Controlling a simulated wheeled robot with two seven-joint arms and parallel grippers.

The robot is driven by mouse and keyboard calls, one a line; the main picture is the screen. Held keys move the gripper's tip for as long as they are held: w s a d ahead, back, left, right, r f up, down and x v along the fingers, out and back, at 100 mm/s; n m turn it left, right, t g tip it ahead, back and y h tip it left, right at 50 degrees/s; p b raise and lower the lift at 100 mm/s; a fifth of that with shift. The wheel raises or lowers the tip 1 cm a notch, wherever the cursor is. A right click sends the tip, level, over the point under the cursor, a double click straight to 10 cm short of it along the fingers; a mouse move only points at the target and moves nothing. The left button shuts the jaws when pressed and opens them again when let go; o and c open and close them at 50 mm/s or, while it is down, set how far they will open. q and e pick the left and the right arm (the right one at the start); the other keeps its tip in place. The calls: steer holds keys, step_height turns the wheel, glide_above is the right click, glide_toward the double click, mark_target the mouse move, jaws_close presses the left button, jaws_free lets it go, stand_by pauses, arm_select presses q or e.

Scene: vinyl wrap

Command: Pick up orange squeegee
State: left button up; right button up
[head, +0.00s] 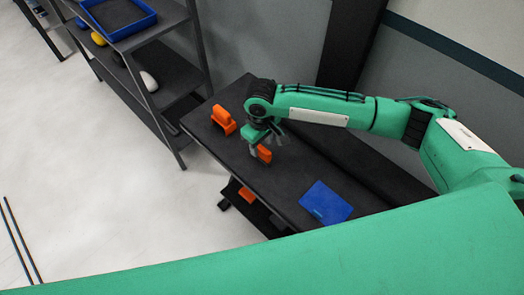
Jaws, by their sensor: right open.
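A small orange object (264,154), which may be the orange squeegee, stands on the dark table (285,185) right at my right gripper. My right gripper (259,151) points down at it from above and is open. One finger shows on the left side of the orange object; the other is hard to make out, and I cannot tell if they touch. A larger orange block-like object (222,119) sits at the table's far left end. A flat blue piece (326,202) lies towards the table's near end. My left gripper is not in view.
An orange item (245,193) shows on a lower level beneath the table. A dark shelf rack (170,85) stands at the upper left, with a blue tray (118,32), yellow items and a whitish object (149,81). The pale floor at left is mostly clear.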

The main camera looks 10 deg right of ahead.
mark_target(263, 148)
steer(key=f, duration=0.2)
steer(key=f+p, duration=0.1)
steer(key=shift+s+d+f, duration=0.15)
steer(key=shift+d+f, duration=0.1)
steer(key=shift+f, duration=0.4)
steer(key=shift+c, duration=0.4)
jaws_close()
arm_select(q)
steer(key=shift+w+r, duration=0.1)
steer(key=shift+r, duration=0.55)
arm_select(e)
steer(key=shift+r, duration=0.15)
